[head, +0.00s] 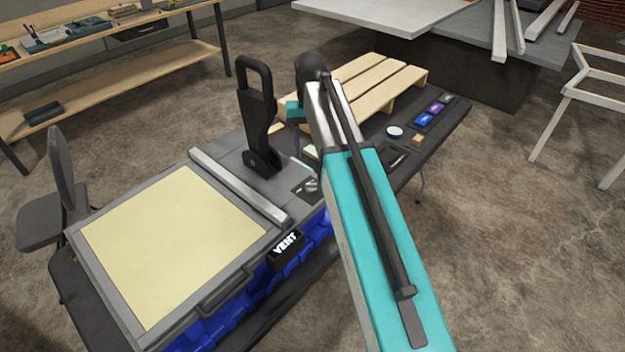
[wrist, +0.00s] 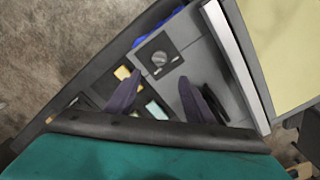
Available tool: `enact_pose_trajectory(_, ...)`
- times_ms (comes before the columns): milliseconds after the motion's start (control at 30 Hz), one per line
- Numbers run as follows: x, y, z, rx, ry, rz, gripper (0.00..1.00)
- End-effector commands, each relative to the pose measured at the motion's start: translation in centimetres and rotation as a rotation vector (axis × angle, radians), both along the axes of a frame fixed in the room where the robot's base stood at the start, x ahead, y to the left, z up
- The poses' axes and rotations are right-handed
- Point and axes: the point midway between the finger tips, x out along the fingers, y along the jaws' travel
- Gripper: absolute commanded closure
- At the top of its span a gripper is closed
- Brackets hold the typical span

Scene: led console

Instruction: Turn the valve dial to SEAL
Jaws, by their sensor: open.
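The valve dial (wrist: 159,58) is a small round grey knob on a dark square plate in the wrist view. It lies just beyond my fingertips, between their lines, with pale marks on the plate below it. In the head view the dial plate (head: 307,188) shows beside my arm; its lettering is too small to read. A black sign (head: 286,245) on the console's front edge reads VENT. My gripper (wrist: 159,78) is open and empty, its two dark purple fingers apart. In the head view my arm hides most of it.
A tall black lever handle (head: 257,115) stands on the console left of my arm. A grey bar (head: 240,185) borders the pale yellow panel (head: 172,245).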

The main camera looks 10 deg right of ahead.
Motion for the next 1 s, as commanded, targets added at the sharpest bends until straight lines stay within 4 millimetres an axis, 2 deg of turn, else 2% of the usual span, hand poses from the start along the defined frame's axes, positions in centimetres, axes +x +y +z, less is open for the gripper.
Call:
enact_pose_trajectory(267, -0.1, -0.2, -2.5, 0.0, 0.002, -0.002, 0.52)
enact_pose_trajectory(700, -0.1, -0.3, -8.7, 0.0, 0.001, -0.003, 0.52)
enact_pose_trajectory(1000, 0.0, -0.3, -11.8, 0.0, 0.0, -0.004, 0.52)
